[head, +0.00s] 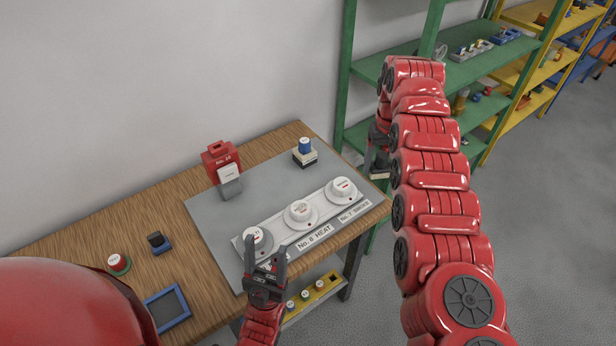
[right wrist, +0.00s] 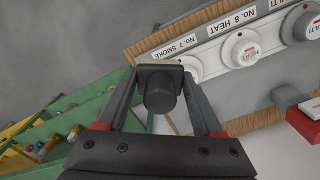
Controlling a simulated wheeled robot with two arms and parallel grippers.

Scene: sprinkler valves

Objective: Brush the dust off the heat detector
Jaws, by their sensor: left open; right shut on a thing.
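The heat detector (head: 301,212) is the white round unit in the middle of a row of three, above the label "No. 8 HEAT". It also shows in the right wrist view (right wrist: 241,48). My right gripper (head: 377,152) is off the right end of the table. In the right wrist view it is shut on the dark round handle of a brush-like tool (right wrist: 160,95) with a pale edge. The tool is apart from the detectors. My left gripper (head: 266,262) is open and empty, in front of the left detector (head: 257,240), partly covering it.
The detectors sit on a pale strip on a grey mat (head: 215,208). The smoke detector (head: 342,189) is at the right end. A blue tray (head: 168,308) lies front left. A green shelf (head: 345,95) stands beyond.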

